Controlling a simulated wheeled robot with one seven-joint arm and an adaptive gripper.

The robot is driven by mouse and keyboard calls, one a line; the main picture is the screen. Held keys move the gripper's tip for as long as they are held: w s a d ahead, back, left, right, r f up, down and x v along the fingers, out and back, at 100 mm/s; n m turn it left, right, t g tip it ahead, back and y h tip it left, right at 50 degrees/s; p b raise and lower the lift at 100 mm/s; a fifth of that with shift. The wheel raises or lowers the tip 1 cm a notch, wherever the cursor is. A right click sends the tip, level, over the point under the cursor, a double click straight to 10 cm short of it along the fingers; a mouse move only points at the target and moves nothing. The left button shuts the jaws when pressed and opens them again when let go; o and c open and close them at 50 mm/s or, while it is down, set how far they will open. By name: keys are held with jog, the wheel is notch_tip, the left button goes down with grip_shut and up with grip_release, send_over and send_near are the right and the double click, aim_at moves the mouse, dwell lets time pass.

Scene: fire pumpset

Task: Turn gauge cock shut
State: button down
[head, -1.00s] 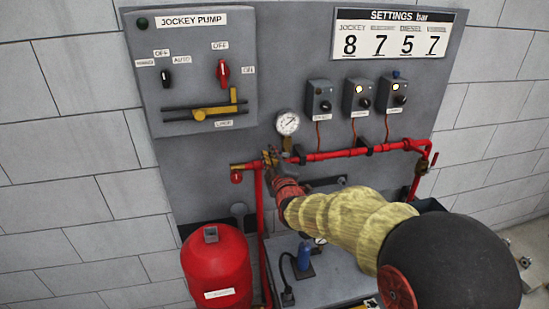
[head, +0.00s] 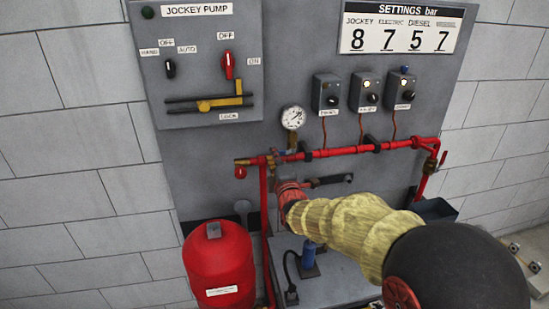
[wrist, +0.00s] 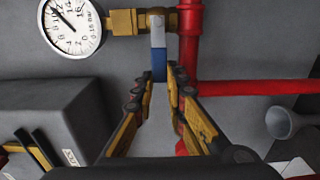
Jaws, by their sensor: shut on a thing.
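The gauge cock (wrist: 128,22) is a brass fitting between the round white gauge (wrist: 70,24) and the red pipe (wrist: 190,45) in the wrist view. Its lever (wrist: 158,48), pale near the brass and blue at the end, stands across the fitting's line. My gripper (wrist: 162,76) is shut on the lever's blue end, with a yellow-and-black finger on each side. In the head view the gauge (head: 293,117) stands above the horizontal red pipe (head: 345,151). My wrist and sleeve reach in from the lower right. The lever is too small to make out there.
The jockey pump panel (head: 190,75) is up to the left, and three small switch boxes (head: 365,92) are to the right of the gauge. A red tank (head: 218,270) stands below left. A grey cone-shaped funnel (wrist: 285,121) shows near the pipe in the wrist view.

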jog(key=c, duration=1.8)
grip_release()
jog(key=shift+o, duration=0.2)
jog(key=v, duration=1.2)
